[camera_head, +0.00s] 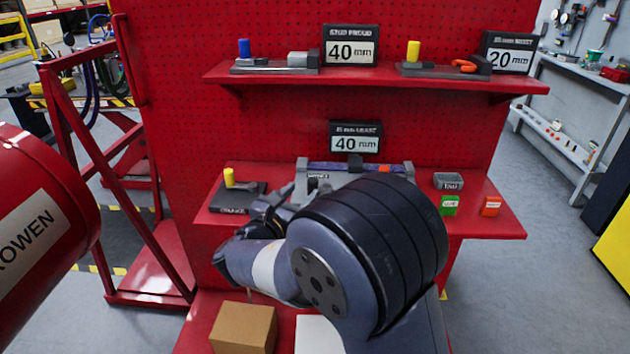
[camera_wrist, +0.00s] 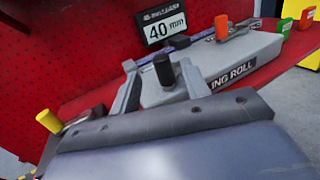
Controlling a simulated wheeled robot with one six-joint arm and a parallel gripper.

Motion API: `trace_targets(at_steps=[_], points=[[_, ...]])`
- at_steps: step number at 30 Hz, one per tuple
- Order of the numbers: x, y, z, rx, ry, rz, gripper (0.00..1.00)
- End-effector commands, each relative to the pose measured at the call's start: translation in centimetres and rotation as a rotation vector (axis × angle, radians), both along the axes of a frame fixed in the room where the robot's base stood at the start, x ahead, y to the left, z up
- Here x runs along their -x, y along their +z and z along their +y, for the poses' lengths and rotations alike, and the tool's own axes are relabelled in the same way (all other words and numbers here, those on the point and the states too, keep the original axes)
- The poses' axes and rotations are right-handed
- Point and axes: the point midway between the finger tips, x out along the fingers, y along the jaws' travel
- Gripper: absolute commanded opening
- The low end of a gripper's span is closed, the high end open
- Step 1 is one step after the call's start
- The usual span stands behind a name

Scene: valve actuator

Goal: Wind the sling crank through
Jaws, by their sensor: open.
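The sling roll fixture (camera_wrist: 225,62) is a grey unit lettered "...ING ROLL" on the lower red shelf. In the head view its frame and purple strap (camera_head: 335,166) show behind my arm. A dark upright cylindrical knob (camera_wrist: 163,72), apparently the crank handle, stands in the wrist view. My gripper (camera_wrist: 157,66) is open, with one grey finger on each side of the knob; whether either touches it I cannot tell. In the head view my gripper (camera_head: 280,198) is at the fixture's left end, partly hidden by my wrist. The crank arm itself is hidden.
A yellow peg on a dark block (camera_head: 238,198) stands left of my gripper. A grey bin (camera_head: 448,181), a green box (camera_head: 449,205) and an orange box (camera_head: 491,206) sit at the right. A 40 mm sign (camera_head: 355,139) stands behind. The upper shelf (camera_head: 375,77) overhangs.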

Motion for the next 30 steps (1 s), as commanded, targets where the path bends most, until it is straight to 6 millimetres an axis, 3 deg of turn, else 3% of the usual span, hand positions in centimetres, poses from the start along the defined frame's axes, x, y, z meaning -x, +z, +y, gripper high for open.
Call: trace_targets(at_steps=[6, 12, 22, 30], points=[[-3.6, 0.1, -1.9, -0.001, -0.004, 0.000, 0.44], [-5.4, 0.0, -2.7, -0.001, -0.002, 0.000, 0.44], [-5.7, 0.0, -2.8, -0.001, -0.001, 0.000, 0.44], [-5.7, 0.0, -2.8, -0.002, -0.001, 0.000, 0.23]])
